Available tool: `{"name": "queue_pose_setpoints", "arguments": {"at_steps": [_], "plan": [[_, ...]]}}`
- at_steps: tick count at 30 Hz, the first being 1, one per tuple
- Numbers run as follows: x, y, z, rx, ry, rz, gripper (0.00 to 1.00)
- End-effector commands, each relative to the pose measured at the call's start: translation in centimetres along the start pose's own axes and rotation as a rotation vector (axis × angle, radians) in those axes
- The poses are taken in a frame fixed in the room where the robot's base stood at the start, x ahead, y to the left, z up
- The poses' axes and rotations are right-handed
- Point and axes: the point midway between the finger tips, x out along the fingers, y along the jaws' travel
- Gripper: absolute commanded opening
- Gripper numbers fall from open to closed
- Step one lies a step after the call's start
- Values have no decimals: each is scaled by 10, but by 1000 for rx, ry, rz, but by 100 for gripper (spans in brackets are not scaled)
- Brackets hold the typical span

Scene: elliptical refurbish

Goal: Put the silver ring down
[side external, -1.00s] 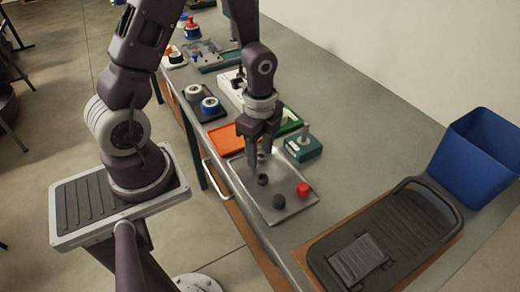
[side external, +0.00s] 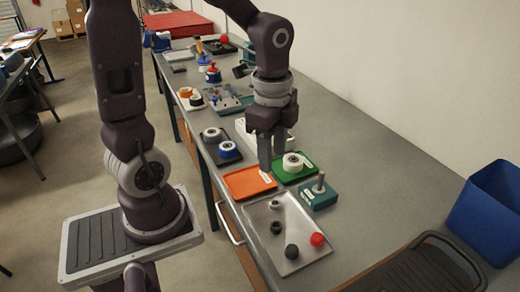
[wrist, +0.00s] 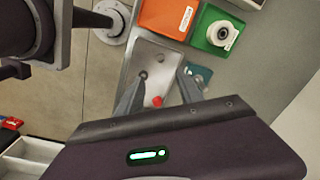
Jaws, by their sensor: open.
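A shallow metal tray (side external: 262,222) lies near the table's front edge. A small grey ring-like piece (side external: 275,204) lies at its far end; it may be the silver ring, but it is too small to be sure. A dark round piece (side external: 276,227), a black piece (side external: 291,251) and a red piece (side external: 317,239) also lie in the tray. My gripper (side external: 271,166) is open and empty above the work, apart from these pieces. In the wrist view, my open fingers (wrist: 160,84) frame the tray (wrist: 137,57) from above.
A teal block with an upright peg (side external: 318,194) stands beside the tray. Behind are an orange tray (side external: 245,183) and a green tray (side external: 283,177) bearing a white roll (side external: 292,161). The table's right-middle is clear.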

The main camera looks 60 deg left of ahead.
Motion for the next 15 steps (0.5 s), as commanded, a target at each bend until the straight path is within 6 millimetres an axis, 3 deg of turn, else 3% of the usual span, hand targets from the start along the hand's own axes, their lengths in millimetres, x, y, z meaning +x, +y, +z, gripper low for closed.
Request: {"name": "queue_pose_setpoints", "arguments": {"at_steps": [3, 6, 10, 15], "plan": [[-47, 30, 5, -325, 65, -145, 44], [-76, 61, 12, -618, 193, -207, 44], [-95, 91, 21, -888, 354, -198, 44], [-100, 102, 25, -1000, 420, -171, 44]]}}
